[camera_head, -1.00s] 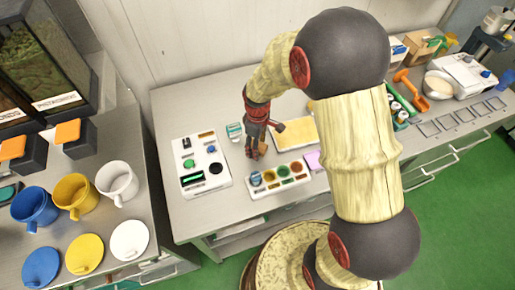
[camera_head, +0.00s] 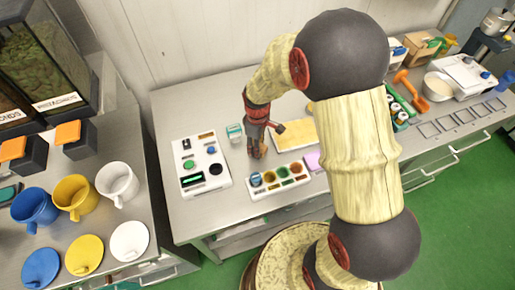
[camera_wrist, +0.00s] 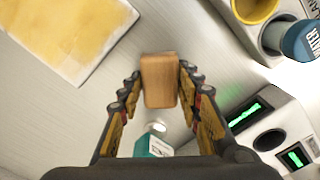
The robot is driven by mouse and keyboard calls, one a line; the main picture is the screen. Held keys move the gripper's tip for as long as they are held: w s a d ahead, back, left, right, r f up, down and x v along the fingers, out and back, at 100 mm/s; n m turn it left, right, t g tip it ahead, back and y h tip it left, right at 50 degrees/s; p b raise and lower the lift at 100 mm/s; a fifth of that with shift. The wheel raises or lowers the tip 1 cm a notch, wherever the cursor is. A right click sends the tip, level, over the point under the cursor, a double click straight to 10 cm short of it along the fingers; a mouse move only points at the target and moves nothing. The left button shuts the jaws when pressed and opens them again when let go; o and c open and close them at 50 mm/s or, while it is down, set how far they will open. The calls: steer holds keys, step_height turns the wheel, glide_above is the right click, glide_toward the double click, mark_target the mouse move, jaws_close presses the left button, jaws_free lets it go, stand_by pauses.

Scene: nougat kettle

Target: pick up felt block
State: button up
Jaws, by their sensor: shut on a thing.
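The felt block (camera_wrist: 159,82) shows in the wrist view as a small brown block with rounded edges and a wood-like face. My gripper (camera_wrist: 160,88) has a finger on each side of it and is shut on it. In the head view my gripper (camera_head: 257,151) points down at the bench, between the white control box and the yellow-topped board. The block is too small and too covered by the fingers there to make out clearly. I cannot tell whether it still touches the bench.
A teal-and-white container (camera_head: 234,132) stands close by; it also shows in the wrist view (camera_wrist: 152,146). The white control box (camera_head: 202,166) is left, the yellow-topped board (camera_head: 294,133) right, and the tray of coloured cups (camera_head: 252,191) in front. Mugs (camera_head: 75,193) stand on the left counter.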

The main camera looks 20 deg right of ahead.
steer(key=shift+c, duration=0.8)
steer(key=shift+r, duration=0.15)
steer(key=shift+r, duration=0.2)
steer(key=r+p, duration=0.1)
steer(key=r, duration=0.2)
steer(key=shift+s+r, duration=0.15)
steer(key=shift+s, duration=0.05)
steer(key=s+r+p, duration=0.2)
steer(key=s+r, duration=0.7)
steer(key=s, duration=0.4)
steer(key=shift+s, duration=0.35)
